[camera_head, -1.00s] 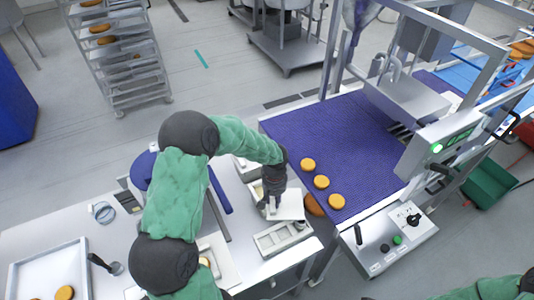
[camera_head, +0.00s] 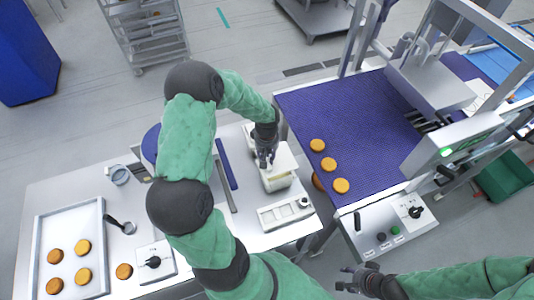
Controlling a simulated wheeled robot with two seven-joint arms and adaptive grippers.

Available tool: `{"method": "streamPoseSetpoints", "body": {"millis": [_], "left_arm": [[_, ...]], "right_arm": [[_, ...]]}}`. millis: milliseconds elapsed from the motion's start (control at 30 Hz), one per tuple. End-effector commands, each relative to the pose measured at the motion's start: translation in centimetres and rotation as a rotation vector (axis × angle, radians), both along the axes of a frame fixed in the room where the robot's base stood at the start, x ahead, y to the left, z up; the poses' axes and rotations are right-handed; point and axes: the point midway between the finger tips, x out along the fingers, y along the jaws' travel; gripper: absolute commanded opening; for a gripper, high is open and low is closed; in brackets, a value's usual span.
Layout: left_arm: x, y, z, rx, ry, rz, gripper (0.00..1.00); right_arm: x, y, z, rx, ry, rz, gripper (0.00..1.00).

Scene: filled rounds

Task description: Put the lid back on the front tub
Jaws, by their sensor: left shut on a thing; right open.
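My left gripper (camera_head: 267,160) is shut on a white, flat, square lid (camera_head: 284,158). The lid is over the cream front tub (camera_head: 277,183), whose near wall shows below it. I cannot tell whether the lid rests fully on the rim or sits slightly above it. My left forearm and fingers hide part of the lid and what lies behind it. My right gripper (camera_head: 352,281) is open and empty at the bottom of the view, right of the table.
A white compartment tray (camera_head: 285,213) lies just in front of the tub. A blue conveyor belt (camera_head: 350,110) with orange rounds (camera_head: 329,164) is to the right. A baking tray (camera_head: 70,221) with several rounds stands left, beside a dark-handled tool (camera_head: 121,224).

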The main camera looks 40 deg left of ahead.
Motion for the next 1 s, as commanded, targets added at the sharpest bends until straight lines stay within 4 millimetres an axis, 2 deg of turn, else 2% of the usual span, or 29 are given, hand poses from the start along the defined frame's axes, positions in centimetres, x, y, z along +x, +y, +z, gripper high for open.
{"method": "streamPoseSetpoints", "body": {"millis": [433, 600, 800, 1000], "left_arm": [[-0.9, -0.6, -3.7, 0.000, 0.001, 0.003, 0.00], [-0.6, -0.3, -5.1, 0.000, 0.001, 0.003, 0.00], [-0.4, 0.0, -6.0, 0.000, 0.000, 0.001, 0.00], [-0.4, 0.0, -6.0, 0.000, 0.000, 0.000, 0.00]], "right_arm": [[0.0, 0.0, -2.1, 0.000, -0.001, 0.000, 0.47], [0.0, 0.0, -3.4, 0.000, -0.001, 0.000, 0.47], [0.0, 0.0, -4.3, 0.000, -0.001, 0.000, 0.47], [0.0, 0.0, -4.3, 0.000, -0.001, 0.000, 0.47]]}}
